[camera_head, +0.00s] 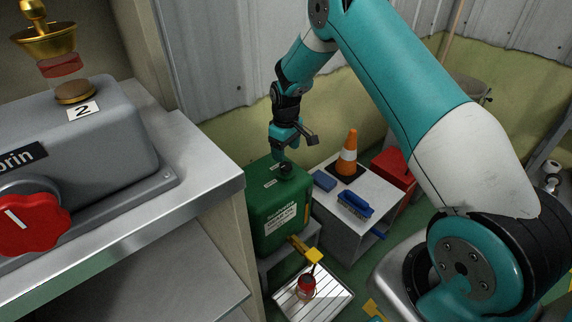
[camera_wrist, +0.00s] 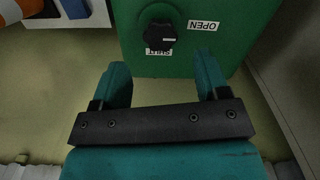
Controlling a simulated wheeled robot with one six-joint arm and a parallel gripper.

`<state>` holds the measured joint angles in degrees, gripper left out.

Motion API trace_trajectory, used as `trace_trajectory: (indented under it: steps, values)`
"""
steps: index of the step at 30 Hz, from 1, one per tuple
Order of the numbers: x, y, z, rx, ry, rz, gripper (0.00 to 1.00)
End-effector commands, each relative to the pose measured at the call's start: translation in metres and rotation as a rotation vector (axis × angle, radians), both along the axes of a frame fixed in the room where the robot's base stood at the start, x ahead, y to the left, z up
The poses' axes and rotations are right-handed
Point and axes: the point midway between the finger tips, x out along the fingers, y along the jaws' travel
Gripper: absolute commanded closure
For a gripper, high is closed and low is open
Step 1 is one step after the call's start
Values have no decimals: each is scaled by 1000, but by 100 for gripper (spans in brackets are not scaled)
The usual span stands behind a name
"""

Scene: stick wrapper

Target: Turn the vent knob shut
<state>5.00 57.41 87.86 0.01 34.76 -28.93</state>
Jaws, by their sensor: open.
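The vent knob (camera_wrist: 160,37) is black and round with a lobed edge. It sits on top of the green can (camera_head: 262,215) and also shows in the head view (camera_head: 287,170). In the wrist view a white mark on the knob points right. An OPEN label (camera_wrist: 203,25) lies to its right and a SHUT label (camera_wrist: 159,52) just below it, upside down in this view. My gripper (camera_wrist: 162,72) is open and empty, its fingers apart. In the head view my gripper (camera_head: 281,153) hangs just above the knob; I cannot tell whether it touches.
A white-topped bench (camera_head: 375,189) beside the can holds an orange cone (camera_head: 348,155) and a blue brush (camera_head: 355,205). A tray with a red-lidded jar (camera_head: 306,287) is below. A grey machine with a red knob (camera_head: 30,218) stands on the left counter.

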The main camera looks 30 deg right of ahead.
Motion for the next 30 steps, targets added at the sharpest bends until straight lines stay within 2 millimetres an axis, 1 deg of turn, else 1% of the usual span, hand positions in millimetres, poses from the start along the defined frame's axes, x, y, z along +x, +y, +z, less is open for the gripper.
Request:
trace_trajectory:
  steps: [1, 3, 6, 9, 14, 21, 26, 27, 28, 30]
  values:
    - [0, 0, -14, 0, 2, 0, 31]
    - [0, 0, -26, 0, 2, 0, 31]
    - [0, 0, -41, 0, 0, 0, 31]
    - [0, 0, -50, 1, 1, 0, 31]
    - [0, 0, -56, 0, -1, 0, 31]
    - [0, 0, -56, 0, -1, 0, 31]
    - [0, 0, -56, 0, -1, 0, 68]
    - [0, 0, -56, 0, -1, 0, 77]
    - [0, 0, -56, 0, -1, 0, 81]
    - [0, 0, -56, 0, -1, 0, 81]
